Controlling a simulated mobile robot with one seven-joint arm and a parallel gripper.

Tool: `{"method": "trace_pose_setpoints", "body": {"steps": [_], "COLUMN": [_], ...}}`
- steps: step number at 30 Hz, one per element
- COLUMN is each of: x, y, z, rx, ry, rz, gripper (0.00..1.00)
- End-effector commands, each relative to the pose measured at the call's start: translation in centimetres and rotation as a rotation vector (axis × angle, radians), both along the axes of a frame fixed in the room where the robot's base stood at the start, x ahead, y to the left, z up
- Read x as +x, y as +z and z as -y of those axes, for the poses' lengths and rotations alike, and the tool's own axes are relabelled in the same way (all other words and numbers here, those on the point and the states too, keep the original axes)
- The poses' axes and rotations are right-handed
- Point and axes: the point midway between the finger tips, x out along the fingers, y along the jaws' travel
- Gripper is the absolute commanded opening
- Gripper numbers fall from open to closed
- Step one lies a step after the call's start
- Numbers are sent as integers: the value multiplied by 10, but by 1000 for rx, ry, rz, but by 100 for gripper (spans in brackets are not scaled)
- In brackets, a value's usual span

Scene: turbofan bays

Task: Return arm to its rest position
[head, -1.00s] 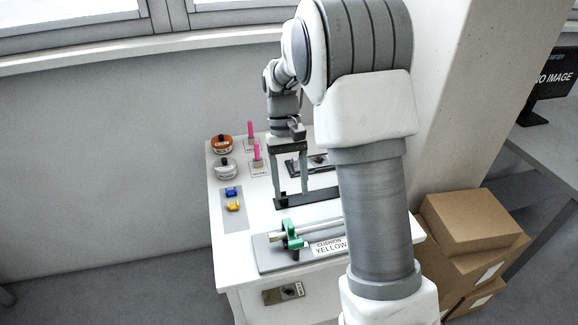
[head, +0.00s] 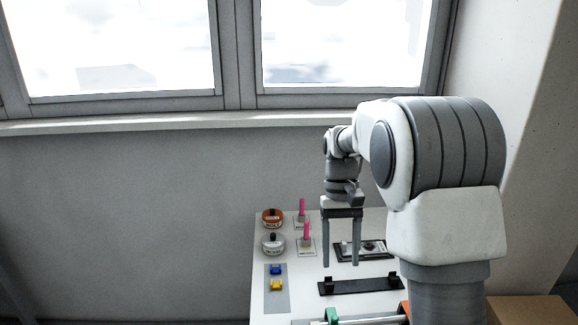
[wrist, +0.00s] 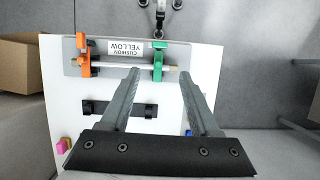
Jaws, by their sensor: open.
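My gripper (head: 341,262) hangs from my bent arm above the white table (head: 262,305), its two long grey fingers pointing down. The fingers are apart with nothing between them. In the wrist view my gripper (wrist: 160,72) shows open over the table (wrist: 208,72), in front of a black bracket with two posts (wrist: 120,109). The same black bracket (head: 360,286) lies below my gripper in the head view. My upper arm hides the right part of the table.
An orange-lidded jar (head: 272,218), a clear jar (head: 273,244), pink-topped sticks (head: 306,232), and blue (head: 276,269) and yellow (head: 277,285) pieces stand at the left. A rod spans orange (wrist: 84,58) and green (wrist: 158,62) clamps. Cardboard boxes (head: 525,309) flank the table.

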Motion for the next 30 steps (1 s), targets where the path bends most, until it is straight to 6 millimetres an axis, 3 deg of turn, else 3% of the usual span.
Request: {"method": "trace_pose_setpoints", "body": {"steps": [6,15,22,30], "x": [-32,-88,-133,-181], "y": [42,82,96,96], "z": [-1,-2,-3,-4], "rx": [5,7,5,-3], "ry": [0,3,7,12], "rz": [146,365,534,727], "gripper": [62,62,62,62]}}
